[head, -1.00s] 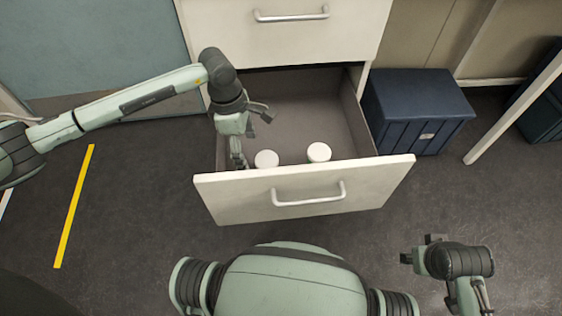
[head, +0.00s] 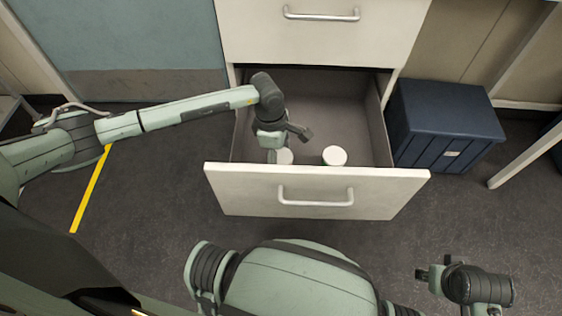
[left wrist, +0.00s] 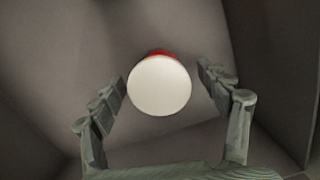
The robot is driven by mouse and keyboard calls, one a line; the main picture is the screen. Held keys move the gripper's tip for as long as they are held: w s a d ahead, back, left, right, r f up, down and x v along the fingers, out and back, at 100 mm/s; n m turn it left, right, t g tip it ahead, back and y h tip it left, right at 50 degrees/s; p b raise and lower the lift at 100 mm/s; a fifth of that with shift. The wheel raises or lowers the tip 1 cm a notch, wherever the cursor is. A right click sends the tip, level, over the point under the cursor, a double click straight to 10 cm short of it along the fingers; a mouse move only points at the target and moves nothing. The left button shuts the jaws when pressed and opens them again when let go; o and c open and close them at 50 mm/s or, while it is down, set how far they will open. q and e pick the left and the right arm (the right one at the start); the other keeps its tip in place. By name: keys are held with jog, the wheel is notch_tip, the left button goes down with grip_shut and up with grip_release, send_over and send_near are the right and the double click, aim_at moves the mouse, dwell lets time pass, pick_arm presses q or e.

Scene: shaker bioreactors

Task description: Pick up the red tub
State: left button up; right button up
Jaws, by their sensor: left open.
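The red tub (left wrist: 159,84) shows in the left wrist view as a round white lid with a sliver of red body behind it. It lies between the two spread fingers of my left gripper (left wrist: 163,78), with gaps on both sides. In the head view, my left gripper (head: 284,146) is inside the open drawer, over the left of two white lids (head: 286,157) and partly hiding it. No red shows there. My right gripper (head: 433,274) is low at the right, away from the drawer; its jaw opening is unclear.
The open drawer (head: 320,188) has a white front with a metal handle. A second white-lidded tub (head: 334,155) stands in it, to the right. A closed drawer (head: 320,35) is above. A dark blue box (head: 445,120) stands on the floor right of the drawer.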

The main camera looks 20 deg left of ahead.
pick_arm(q)
jog(key=shift+f, duration=0.15)
jog(key=c, duration=1.3)
